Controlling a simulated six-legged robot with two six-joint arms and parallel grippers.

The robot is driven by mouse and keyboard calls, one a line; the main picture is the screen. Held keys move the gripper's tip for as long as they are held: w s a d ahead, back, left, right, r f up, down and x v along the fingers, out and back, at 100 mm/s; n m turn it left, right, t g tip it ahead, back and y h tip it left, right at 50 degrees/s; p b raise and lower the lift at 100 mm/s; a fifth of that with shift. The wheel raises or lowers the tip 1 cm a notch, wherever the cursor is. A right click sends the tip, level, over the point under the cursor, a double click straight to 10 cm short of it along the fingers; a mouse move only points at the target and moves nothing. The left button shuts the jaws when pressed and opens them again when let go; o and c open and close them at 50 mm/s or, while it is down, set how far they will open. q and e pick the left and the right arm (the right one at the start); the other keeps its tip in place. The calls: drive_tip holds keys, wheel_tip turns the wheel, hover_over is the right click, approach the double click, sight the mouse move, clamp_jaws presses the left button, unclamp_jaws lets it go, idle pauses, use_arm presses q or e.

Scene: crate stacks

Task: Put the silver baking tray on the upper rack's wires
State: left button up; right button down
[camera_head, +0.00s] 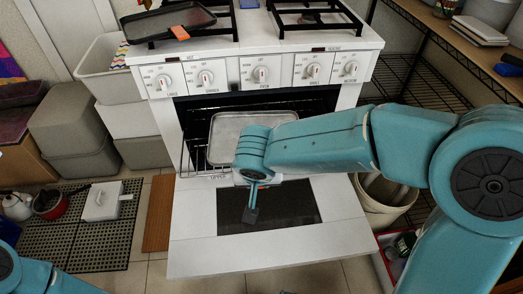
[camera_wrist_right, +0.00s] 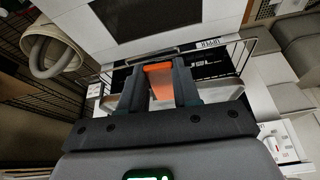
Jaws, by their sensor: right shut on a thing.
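The silver baking tray (camera_head: 225,127) is in the oven opening in the head view, over the wires of the upper rack (camera_head: 188,158). I cannot tell whether it touches them. In the right wrist view, my right gripper (camera_wrist_right: 160,85) is shut on an orange grip (camera_wrist_right: 159,79), which appears to belong to the tray. The tray's pale edges (camera_wrist_right: 222,88) show beside the fingers, and the rack's wires (camera_wrist_right: 248,60) show around it. My left gripper is out of view.
The oven door (camera_head: 320,235) hangs open below the rack. A dark pan (camera_head: 168,22) with an orange grip lies on the stove top. Grey bins (camera_head: 70,125) stand at left, and a pale bucket (camera_head: 385,205) and wire shelf (camera_head: 432,85) at right.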

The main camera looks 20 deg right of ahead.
wheel_tip(320, 180, down, 10)
drive_tip(key=a+f+n+b, duration=0.1)
drive_tip(key=a+b, duration=0.2)
drive_tip(key=b, duration=0.7)
drive_tip(key=w+d, duration=0.1)
drive_tip(key=w, duration=0.4)
drive_tip(key=w+d, duration=0.2)
drive_tip(key=w, duration=0.4)
drive_tip(key=w+d+p, duration=0.1)
drive_tip(key=w+d, duration=0.1)
drive_tip(key=w, duration=0.3)
drive_tip(key=shift+w+r, duration=0.3)
drive_tip(key=shift+w, duration=0.05)
wheel_tip(320, 180, down, 4)
drive_tip(key=shift+r+b, duration=0.1)
drive_tip(key=shift+b, duration=0.95)
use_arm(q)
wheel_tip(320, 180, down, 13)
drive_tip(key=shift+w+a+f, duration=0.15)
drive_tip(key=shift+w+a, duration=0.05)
use_arm(e)
drive_tip(key=shift+r, duration=0.1)
drive_tip(key=c, duration=1.2)
unclamp_jaws()
drive_tip(key=o, duration=0.4)
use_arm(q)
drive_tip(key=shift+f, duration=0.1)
